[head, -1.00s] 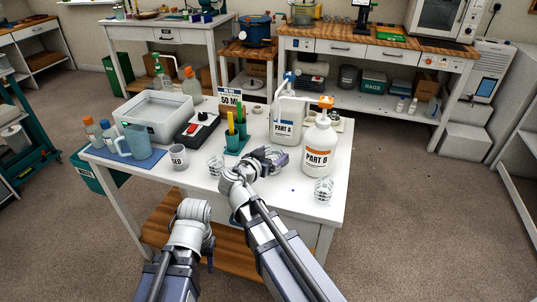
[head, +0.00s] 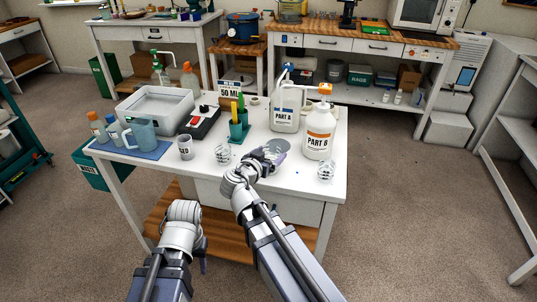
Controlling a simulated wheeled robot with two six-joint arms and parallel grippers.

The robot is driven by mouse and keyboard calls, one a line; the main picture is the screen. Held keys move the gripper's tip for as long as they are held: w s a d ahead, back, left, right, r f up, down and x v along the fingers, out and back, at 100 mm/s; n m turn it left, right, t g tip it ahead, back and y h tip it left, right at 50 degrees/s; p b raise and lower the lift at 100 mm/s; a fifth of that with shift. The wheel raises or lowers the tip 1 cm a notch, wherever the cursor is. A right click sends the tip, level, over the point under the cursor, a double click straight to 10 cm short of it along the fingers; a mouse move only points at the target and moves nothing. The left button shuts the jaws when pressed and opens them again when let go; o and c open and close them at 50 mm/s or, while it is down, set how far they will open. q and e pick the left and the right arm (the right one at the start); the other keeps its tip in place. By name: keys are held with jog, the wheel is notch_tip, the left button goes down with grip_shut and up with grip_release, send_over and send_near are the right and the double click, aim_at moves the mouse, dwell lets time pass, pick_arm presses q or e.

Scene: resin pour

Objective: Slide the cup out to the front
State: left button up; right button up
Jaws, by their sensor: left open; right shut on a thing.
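A clear cup (head: 279,145) stands on the white table (head: 205,179), in front of the white PART A jug (head: 284,110) and left of the PART B jug (head: 319,132). My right gripper (head: 272,154) is shut on this cup from the front. The gripper hides much of the cup's lower part, so I cannot see what is in it. My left gripper (head: 203,259) is open, low in front of the table and away from the objects. Its fingers are small and partly hidden by my arm.
Other clear cups stand at left (head: 223,154) and near the right edge (head: 326,172). The front strip of tabletop is mostly clear.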

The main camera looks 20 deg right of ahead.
jog(key=o, duration=1.1)
jog(key=shift+c, duration=0.2)
jog(key=p+v, duration=0.2)
jog(key=v, duration=0.5)
jog(key=shift+s+a, duration=0.25)
jog(key=shift+r, duration=0.1)
